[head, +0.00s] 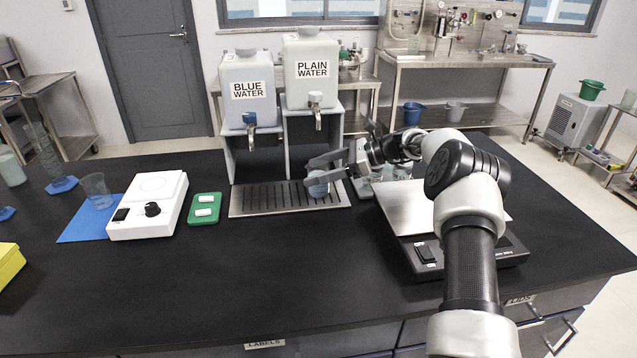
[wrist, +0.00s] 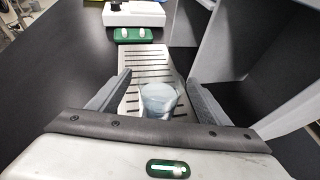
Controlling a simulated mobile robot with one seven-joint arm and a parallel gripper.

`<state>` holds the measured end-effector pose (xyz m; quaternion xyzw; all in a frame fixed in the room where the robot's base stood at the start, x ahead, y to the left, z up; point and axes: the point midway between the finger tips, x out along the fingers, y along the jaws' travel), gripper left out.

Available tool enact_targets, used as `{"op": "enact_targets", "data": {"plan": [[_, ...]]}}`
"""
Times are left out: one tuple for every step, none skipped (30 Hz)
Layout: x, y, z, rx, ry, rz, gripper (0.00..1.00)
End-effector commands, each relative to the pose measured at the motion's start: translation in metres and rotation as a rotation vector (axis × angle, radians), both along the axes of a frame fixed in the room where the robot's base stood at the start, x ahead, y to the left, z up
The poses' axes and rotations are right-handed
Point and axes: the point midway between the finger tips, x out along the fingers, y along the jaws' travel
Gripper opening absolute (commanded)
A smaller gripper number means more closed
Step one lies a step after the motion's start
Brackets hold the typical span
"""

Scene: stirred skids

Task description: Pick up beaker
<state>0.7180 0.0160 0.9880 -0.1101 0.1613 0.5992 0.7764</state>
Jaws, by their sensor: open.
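A clear beaker (head: 317,187) with pale bluish content stands on the slotted metal drip tray (head: 245,205), in front of the plain water tank's tap. My gripper (head: 318,171) is open, with its fingers reaching left around the beaker in the head view. In the wrist view the beaker (wrist: 158,98) stands between the two spread fingers, nearer the right one. I cannot tell whether a finger touches it. Another empty-looking beaker (head: 97,190) stands on a blue mat (head: 80,230) at the left.
The blue water tank (head: 248,95) and plain water tank (head: 312,70) stand on raised stands behind the tray. A white stirrer (head: 150,205) and a green tray (head: 204,208) with white bars are to the left. A scale (head: 410,205) lies beneath my arm. The front tabletop is clear.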

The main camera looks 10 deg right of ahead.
Motion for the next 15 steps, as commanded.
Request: {"op": "enact_targets", "data": {"plan": [[-0.0001,-0.0004,0.0002,0.0,0.0,0.0,0.71],[-0.0001,-0.0004,0.0002,0.0,0.0,0.0,0.7],[-0.0001,-0.0004,0.0002,0.0,0.0,0.0,0.63],[-0.0001,-0.0004,0.0002,0.0,0.0,0.0,0.58],[-0.0001,-0.0005,0.0002,0.0,0.0,0.0,0.53],[-0.0001,-0.0005,0.0002,0.0,0.0,0.0,0.46],[-0.0001,-0.0005,0.0002,0.0,0.0,0.0,0.41],[-0.0002,-0.0006,0.0003,0.0,0.0,0.0,0.36],[-0.0002,-0.0006,0.0003,0.0,0.0,0.0,0.29],[-0.0002,-0.0006,0.0003,0.0,0.0,0.0,0.24],[0.0001,-0.0005,0.0012,0.001,-0.002,-0.001,0.21],[0.0001,-0.0006,0.0012,0.001,-0.002,-0.001,0.17],[0.0001,-0.0006,0.0012,0.001,-0.002,-0.001,0.17],[0.0001,-0.0006,0.0012,0.001,-0.002,-0.001,0.17],[0.0001,-0.0007,0.0011,0.001,-0.002,-0.001,0.17]]}}
